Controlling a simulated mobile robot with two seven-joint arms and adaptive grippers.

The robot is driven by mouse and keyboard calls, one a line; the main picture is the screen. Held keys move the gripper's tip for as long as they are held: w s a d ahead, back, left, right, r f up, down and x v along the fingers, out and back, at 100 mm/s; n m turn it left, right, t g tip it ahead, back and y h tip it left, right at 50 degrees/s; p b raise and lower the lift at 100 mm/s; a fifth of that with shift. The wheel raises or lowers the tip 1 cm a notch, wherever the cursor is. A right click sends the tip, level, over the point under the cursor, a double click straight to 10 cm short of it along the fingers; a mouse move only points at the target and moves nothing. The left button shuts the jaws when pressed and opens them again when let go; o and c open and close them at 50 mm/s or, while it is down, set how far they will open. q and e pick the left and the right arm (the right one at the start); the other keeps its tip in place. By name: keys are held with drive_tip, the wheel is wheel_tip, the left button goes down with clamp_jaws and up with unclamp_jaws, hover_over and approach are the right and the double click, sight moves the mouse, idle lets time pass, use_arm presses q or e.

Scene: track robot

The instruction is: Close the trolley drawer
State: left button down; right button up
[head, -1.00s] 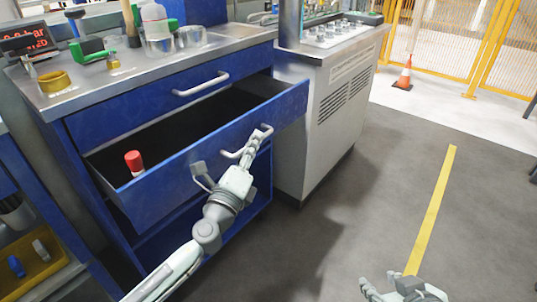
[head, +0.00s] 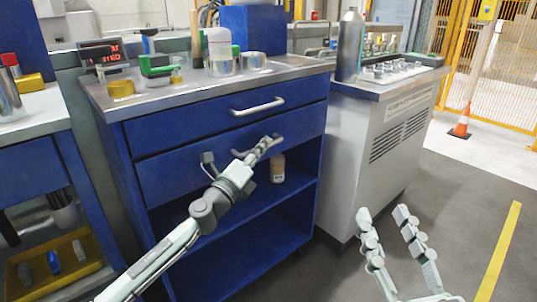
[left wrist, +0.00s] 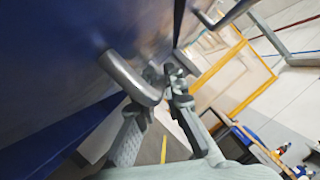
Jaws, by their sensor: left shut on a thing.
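The blue trolley's lower drawer (head: 165,181) appears pushed in, its front about flush with the upper drawer (head: 165,132) in the head view. My left gripper (head: 240,156) is at this lower drawer's front, shut on its grey handle (left wrist: 130,78). The handle is mostly hidden by my fingers in the head view. The left wrist view shows my left fingers (left wrist: 156,92) around the handle, close to the blue front. My right gripper (head: 385,218) is open and empty, in front of the grey cabinet at the lower right.
Several tools and containers stand on the trolley top (head: 195,85). A small bottle (head: 278,168) stands on the open shelf below the drawers. A grey cabinet (head: 385,140) adjoins on the right; a bench with a yellow tray (head: 55,268) is at left.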

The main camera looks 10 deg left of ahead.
use_arm(q)
drive_tip(key=shift+w+a, duration=0.1)
drive_tip(key=shift+a, duration=0.2)
use_arm(e)
drive_tip(key=shift+s+a+r, duration=0.1)
drive_tip(key=shift+s+r, duration=0.05)
drive_tip(key=shift+r, duration=0.15)
use_arm(q)
drive_tip(key=shift+r, duration=0.1)
drive_tip(key=c, duration=1.9)
unclamp_jaws()
drive_tip(key=shift+w, duration=0.1)
drive_tip(key=shift+s+f, duration=0.3)
drive_tip(key=shift+s, duration=0.2)
drive_tip(key=v, duration=1.1)
drive_tip(key=shift+a+r, duration=0.1)
